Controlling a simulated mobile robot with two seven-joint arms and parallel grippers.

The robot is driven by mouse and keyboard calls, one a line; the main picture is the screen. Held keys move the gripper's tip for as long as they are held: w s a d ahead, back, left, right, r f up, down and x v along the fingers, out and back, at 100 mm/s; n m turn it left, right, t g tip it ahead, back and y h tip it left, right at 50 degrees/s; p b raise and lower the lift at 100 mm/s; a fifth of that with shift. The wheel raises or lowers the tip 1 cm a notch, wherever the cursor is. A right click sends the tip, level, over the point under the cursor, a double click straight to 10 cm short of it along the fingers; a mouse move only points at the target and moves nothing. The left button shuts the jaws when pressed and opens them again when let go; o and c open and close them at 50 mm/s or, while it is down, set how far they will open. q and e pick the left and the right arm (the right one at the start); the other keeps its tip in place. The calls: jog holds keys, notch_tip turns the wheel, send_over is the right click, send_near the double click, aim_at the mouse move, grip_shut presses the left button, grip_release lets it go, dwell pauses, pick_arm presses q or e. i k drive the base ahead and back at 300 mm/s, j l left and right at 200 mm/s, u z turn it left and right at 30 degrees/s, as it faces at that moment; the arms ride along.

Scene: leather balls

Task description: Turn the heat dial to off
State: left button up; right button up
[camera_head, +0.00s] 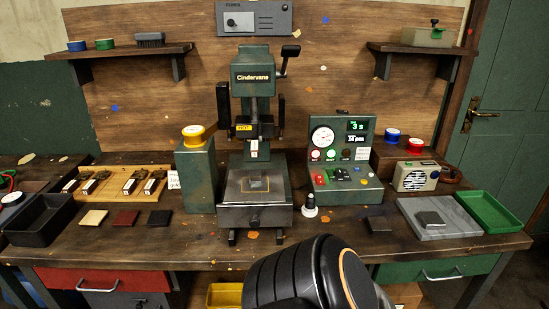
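A green control box (340,190) stands on the workbench right of the press. Its face has a round white gauge (322,137), two small lit displays (357,126), and several coloured buttons. Black controls (341,174) sit on its sloped lower part; they are too small to tell which is the heat dial or how it is set. The green press (255,95) reads "Cindervane" and has a yellow "HOT" label (244,127). A black arm link of mine is at the bottom centre, in front of the bench edge. Neither gripper shows.
A black-and-white knobbed piece (309,206) stands on the bench left of the control box. A grey slab (440,218), green tray (488,212) and speaker box (416,176) are on the right. A grey panel with a knob (240,20) is on the wall above.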

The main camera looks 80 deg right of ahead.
aim_at(339, 173)
jog(key=z, duration=3.05)
jog(key=i+l, duration=0.1)
jog(key=l, duration=0.35)
jog(key=i+l+u, duration=0.1)
jog(key=l+u, duration=0.25)
jog(key=i+l+u, duration=0.1)
jog(key=l+u, duration=0.25)
